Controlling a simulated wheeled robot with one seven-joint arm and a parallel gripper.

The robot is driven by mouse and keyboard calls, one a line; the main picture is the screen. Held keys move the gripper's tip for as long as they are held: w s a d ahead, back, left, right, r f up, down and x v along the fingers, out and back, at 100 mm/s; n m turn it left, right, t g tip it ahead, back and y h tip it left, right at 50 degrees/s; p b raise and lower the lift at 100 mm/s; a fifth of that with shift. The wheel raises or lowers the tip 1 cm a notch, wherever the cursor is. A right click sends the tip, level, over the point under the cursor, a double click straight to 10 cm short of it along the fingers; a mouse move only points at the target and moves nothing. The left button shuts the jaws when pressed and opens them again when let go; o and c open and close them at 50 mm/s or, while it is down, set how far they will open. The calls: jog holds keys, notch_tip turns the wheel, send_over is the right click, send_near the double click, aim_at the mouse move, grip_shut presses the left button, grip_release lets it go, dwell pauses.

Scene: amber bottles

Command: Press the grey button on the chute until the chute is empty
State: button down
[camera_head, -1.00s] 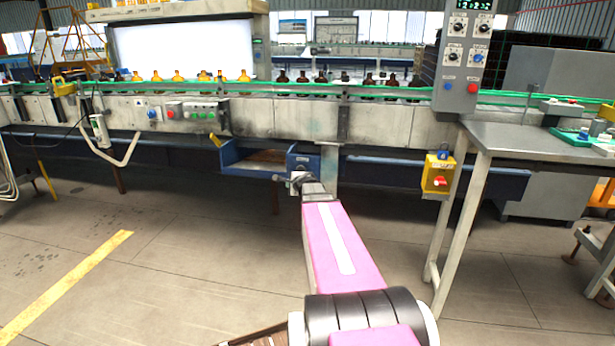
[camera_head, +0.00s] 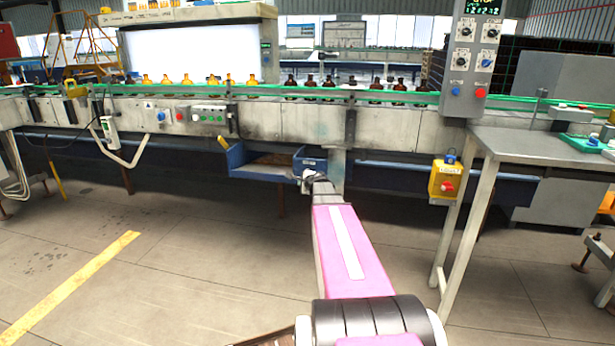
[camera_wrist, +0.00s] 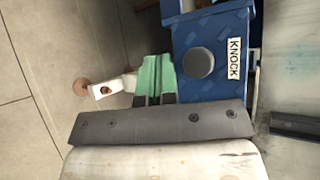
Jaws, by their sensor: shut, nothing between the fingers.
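The chute (camera_head: 236,163) is a blue open-topped tray under the conveyor, with a brown inside; I cannot make out whether anything lies in it. A blue box (camera_head: 313,164) sits at its right end. In the wrist view the box (camera_wrist: 215,30) carries a white KNOCK label and a round grey button (camera_wrist: 198,64). My gripper (camera_wrist: 155,72), with green fingertips, is shut and empty. It shows just left of the button in the wrist view; I cannot tell whether it touches the box. In the head view my gripper (camera_head: 309,180) is at the box's front, covering its lower part.
The conveyor (camera_head: 280,121) carries amber and dark bottles behind a green rail. A yellow switch box (camera_head: 446,180) hangs right of the chute by a metal table (camera_head: 540,143). A control panel (camera_head: 470,60) stands above. The floor in front is mostly open.

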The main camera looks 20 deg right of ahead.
jog(key=shift+w+d, duration=0.5)
jog(key=shift+w, duration=0.25)
jog(key=shift+w+d, duration=0.55)
jog(key=shift+w, duration=0.25)
jog(key=shift+w+d, duration=0.5)
jog(key=shift+w, duration=0.25)
jog(key=shift+w, duration=0.1)
jog(key=shift+w+d, duration=0.2)
jog(key=shift+w, duration=0.05)
jog(key=shift+w+d, duration=0.55)
jog(key=shift+w, duration=0.2)
dwell(1.5)
jog(key=shift+s+a, duration=0.1)
jog(key=shift+s, duration=0.05)
jog(key=shift+s+a, duration=0.65)
jog(key=shift+s, duration=0.3)
jog(key=shift+s+a, duration=0.7)
jog(key=shift+s, duration=0.35)
jog(key=shift+s+a, duration=0.7)
jog(key=shift+s, duration=0.35)
